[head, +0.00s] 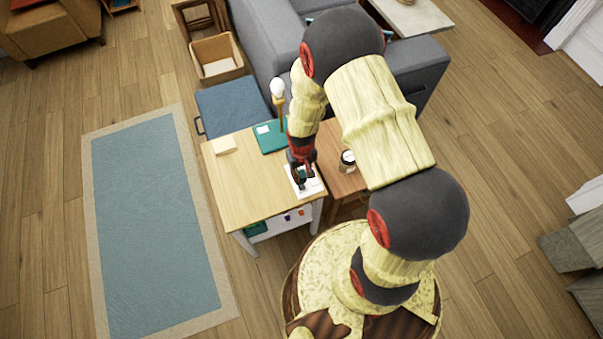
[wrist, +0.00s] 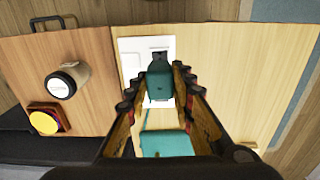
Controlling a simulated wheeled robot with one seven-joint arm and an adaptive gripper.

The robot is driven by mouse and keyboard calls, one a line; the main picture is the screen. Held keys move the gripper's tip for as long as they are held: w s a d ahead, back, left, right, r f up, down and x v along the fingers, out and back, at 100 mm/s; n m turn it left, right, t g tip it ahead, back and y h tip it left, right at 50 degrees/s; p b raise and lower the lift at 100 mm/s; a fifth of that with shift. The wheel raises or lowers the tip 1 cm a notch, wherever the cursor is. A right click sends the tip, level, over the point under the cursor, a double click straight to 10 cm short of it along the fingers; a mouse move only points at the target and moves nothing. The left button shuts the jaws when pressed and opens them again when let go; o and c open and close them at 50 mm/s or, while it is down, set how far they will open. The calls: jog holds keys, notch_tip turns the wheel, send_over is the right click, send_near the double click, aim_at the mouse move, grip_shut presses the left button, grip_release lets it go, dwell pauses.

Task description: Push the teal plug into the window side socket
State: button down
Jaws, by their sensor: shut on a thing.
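The teal plug (wrist: 159,84) sits between the fingers of my gripper (wrist: 158,92) in the wrist view, and the fingers are shut on it. A white socket plate (wrist: 133,48) lies on the table just beyond the plug. I cannot tell whether the plug is touching or inside a socket, nor which socket is the window side one. In the head view my gripper (head: 300,178) points down over the white plate (head: 315,187), and the plug is mostly hidden.
A teal box (wrist: 167,144) lies on the light wood table (head: 232,182), with a thin teal cable near it. A lidded cup (wrist: 66,80) and a yellow round item (wrist: 44,122) stand on the adjoining darker table. The light table's left part is mostly clear.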

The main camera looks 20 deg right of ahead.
aim_at(302, 182)
jog(key=shift+f+b, duration=1.4)
jog(key=shift+f, duration=0.85)
jog(key=shift+f+b, duration=0.75)
jog(key=shift+f, duration=0.3)
jog(key=c, duration=1.6)
grip_release()
jog(key=shift+o, duration=0.7)
notch_tip(302, 182, up, 12)
jog(key=shift+r, duration=0.1)
